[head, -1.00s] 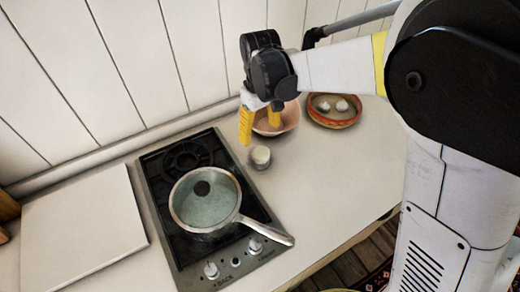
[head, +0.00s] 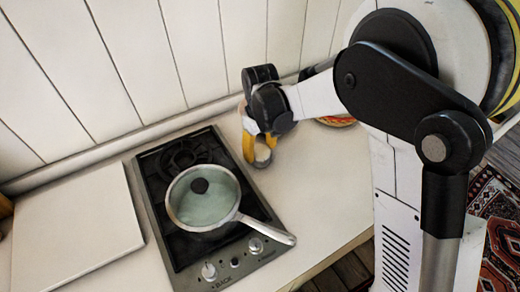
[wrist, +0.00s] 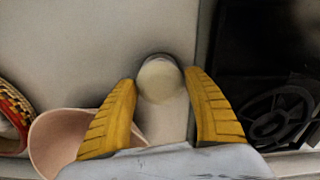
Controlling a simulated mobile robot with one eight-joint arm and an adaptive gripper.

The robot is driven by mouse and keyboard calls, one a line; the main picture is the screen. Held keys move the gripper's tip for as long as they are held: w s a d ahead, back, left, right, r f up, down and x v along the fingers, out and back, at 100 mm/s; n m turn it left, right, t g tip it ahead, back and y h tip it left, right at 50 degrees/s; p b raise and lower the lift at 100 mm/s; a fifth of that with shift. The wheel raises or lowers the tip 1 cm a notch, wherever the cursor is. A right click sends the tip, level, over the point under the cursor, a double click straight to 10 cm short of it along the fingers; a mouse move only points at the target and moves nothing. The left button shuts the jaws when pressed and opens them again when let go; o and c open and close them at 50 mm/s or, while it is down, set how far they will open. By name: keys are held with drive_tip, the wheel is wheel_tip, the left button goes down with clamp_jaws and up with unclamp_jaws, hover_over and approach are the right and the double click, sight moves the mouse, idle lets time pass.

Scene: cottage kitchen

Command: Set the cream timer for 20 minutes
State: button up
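The cream timer (wrist: 160,80) is a small round thing with a pale cream top, standing on the counter beside the stove. In the head view the timer (head: 262,156) shows between my yellow fingers. My gripper (wrist: 162,95) is open, with one finger to each side of the timer in the wrist view. My gripper (head: 260,150) points down at the timer in the head view. The markings on the timer are too small to read.
The black gas stove (head: 190,255) lies just left of the timer, bearing a lidded pan (head: 203,197) whose handle points right. A pink bowl (wrist: 62,140) and a patterned basket (wrist: 14,112) are close by. A white board (head: 75,230) lies at the left. The counter's front right is clear.

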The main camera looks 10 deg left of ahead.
sight(260, 149)
drive_tip(key=c, duration=0.6)
drive_tip(key=shift+m, duration=0.4)
drive_tip(key=o, duration=1.2)
wheel_tip(260, 149, up, 12)
drive_tip(key=shift+r, duration=0.1)
